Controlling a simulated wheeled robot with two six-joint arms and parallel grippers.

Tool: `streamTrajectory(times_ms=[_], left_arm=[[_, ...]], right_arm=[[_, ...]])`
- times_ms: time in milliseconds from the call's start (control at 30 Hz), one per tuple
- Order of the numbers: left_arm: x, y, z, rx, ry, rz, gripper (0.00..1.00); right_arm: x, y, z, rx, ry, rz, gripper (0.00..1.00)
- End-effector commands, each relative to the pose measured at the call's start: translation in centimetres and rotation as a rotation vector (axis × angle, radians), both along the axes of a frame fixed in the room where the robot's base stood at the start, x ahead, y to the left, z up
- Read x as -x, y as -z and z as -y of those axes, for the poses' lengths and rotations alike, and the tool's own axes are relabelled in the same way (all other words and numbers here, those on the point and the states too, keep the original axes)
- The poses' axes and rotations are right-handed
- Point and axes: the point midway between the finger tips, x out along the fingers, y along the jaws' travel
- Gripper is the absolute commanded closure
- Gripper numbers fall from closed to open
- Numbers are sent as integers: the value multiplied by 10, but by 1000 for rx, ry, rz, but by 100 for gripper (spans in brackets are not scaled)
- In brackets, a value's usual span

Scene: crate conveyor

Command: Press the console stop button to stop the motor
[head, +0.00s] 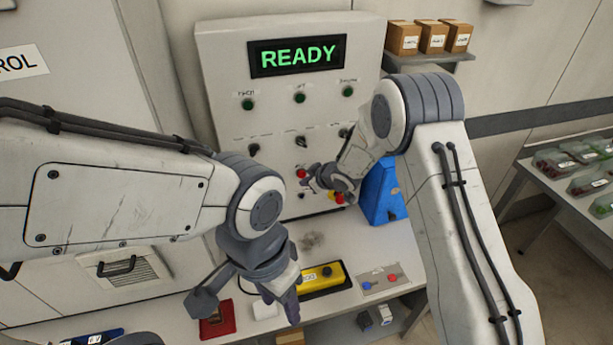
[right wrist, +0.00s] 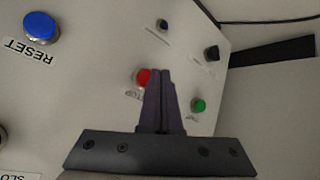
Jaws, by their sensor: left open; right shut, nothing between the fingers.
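The console (head: 225,60) is an upright pale panel with a lit green READY display (head: 297,56). In the right wrist view, a red button (right wrist: 142,76) has a partly covered label ending in "TOP". My right gripper (right wrist: 166,75) is shut and empty; its tips overlap the right edge of that button in the picture. Contact cannot be told. In the head view, my right gripper (head: 314,184) is at the lower console, beside a red button (head: 301,173). Another red button on yellow (head: 339,198) is just right of it. My left gripper (head: 246,302) is open above the table.
A green button (right wrist: 198,104), a blue RESET button (right wrist: 42,22) and a black knob (right wrist: 211,53) surround the red one. On the table are a yellow box (head: 320,276), a plate with blue and red buttons (head: 380,281), and a blue stand (head: 380,190).

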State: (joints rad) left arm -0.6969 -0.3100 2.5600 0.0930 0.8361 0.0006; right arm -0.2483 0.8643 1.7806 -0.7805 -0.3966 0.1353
Motion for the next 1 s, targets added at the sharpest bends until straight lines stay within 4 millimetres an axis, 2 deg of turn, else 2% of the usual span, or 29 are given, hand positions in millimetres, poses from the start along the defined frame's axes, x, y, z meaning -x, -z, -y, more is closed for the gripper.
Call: streamTrajectory(times_ms=[167, 633, 1000], left_arm=[[0, 4, 0, 0, 0, 0, 50], [0, 28, 0, 0, 0, 0, 50], [0, 28, 0, 0, 0, 0, 50]], right_arm=[[3, 1, 1, -1, 1, 0, 100], [44, 2, 14, 0, 0, 0, 100], [48, 0, 15, 0, 0, 0, 100]])
